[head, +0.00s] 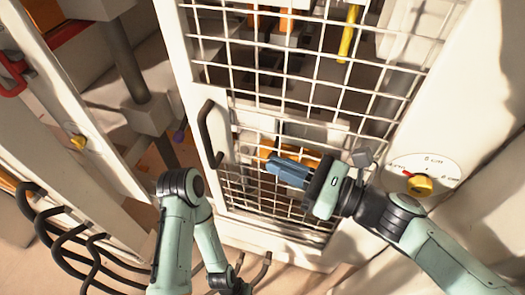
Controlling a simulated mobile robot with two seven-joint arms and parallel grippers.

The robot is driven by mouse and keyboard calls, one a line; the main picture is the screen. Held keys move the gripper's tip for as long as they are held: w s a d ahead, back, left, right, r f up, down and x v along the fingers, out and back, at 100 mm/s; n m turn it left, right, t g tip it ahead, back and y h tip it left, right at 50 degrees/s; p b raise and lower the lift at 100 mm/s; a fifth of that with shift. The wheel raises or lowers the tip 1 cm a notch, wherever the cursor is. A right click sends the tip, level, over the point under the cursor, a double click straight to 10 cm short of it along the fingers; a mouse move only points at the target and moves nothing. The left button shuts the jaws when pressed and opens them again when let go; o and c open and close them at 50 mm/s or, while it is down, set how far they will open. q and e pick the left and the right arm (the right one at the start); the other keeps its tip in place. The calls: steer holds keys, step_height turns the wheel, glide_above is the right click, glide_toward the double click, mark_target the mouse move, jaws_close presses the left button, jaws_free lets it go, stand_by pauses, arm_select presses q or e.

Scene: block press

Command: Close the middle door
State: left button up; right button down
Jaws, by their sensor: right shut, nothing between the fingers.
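The middle door (211,95) is a white-framed panel with white wire mesh, filling the centre of the head view. Its black bar handle (206,134) is on its left side. An open gap shows between the door's left edge and the panel to the left; I cannot tell the door's exact angle. My right gripper (287,171) has blue fingers, shut and empty, pointing left in front of the lower mesh, to the right of the handle. I cannot tell whether it touches the mesh.
A white panel with a yellow knob (77,142) stands at left, with a red handle (12,76) above. Black hoses (75,238) loop at lower left. A dial with a yellow knob (420,185) is right of the door. A yellow bar (348,35) shows behind the mesh.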

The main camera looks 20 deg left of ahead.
mark_target(209, 138)
arm_select(q)
steer(key=shift+w+r+p, duration=0.3)
steer(key=shift+r+p, duration=0.25)
steer(key=shift+r, duration=0.1)
arm_select(e)
steer(key=w+a, duration=0.1)
steer(key=a, duration=1.1)
steer(key=shift+w+a, duration=0.15)
steer(key=shift+a, duration=0.2)
arm_select(q)
steer(key=shift+a, duration=0.2)
arm_select(e)
steer(key=shift+a, duration=0.1)
